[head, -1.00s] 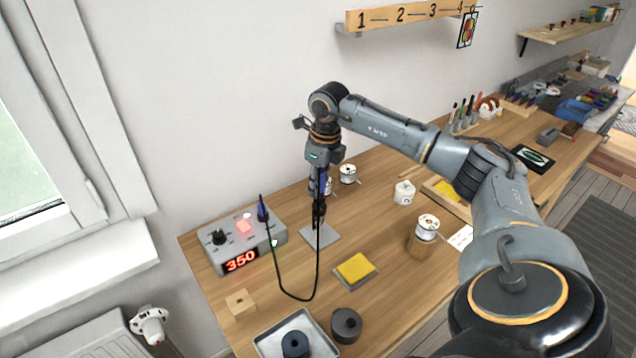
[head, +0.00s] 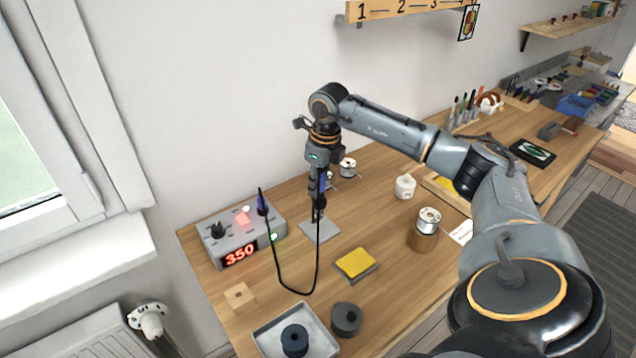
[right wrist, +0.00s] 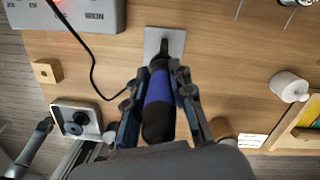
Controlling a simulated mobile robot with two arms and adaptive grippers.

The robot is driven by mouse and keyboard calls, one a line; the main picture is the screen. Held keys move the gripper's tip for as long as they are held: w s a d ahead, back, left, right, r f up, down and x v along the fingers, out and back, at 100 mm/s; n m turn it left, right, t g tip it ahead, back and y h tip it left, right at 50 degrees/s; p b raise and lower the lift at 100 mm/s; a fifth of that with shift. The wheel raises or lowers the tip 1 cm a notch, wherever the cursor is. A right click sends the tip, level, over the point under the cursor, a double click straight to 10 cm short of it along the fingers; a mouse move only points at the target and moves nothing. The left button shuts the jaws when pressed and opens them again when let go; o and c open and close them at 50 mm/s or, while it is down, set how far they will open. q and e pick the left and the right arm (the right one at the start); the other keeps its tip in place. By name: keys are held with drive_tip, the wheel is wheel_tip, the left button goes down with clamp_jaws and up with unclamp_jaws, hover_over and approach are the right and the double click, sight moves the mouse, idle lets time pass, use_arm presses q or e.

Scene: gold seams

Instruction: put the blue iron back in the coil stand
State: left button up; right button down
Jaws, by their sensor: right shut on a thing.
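The blue iron (head: 322,183) is upright, nose down, in my right gripper (head: 319,201). In the right wrist view the blue handle (right wrist: 159,97) lies between the two fingers of the gripper (right wrist: 159,90), which is shut on it. Its dark front end is over the coil stand, whose grey base plate (head: 320,228) lies on the bench and shows in the right wrist view (right wrist: 165,38). The coil is mostly hidden by the iron and fingers. I cannot tell whether the tip is inside it. My left gripper is not seen in the head view.
The station (head: 240,236) reading 350 stands left of the stand; a black cable (head: 278,272) loops from it. A yellow sponge (head: 356,262), dark roll (head: 346,319), tray (head: 268,336) and wooden block (head: 239,295) are in front. A spool on a wooden block (head: 424,240) is right.

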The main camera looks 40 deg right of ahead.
drive_tip(key=c, duration=1.1)
unclamp_jaws()
drive_tip(key=o, duration=0.5)
drive_tip(key=shift+r, duration=0.1)
drive_tip(key=shift+r+p, duration=2.65)
drive_tip(key=shift+r, duration=0.8)
drive_tip(key=shift+s+f, duration=0.1)
drive_tip(key=shift+f, duration=0.05)
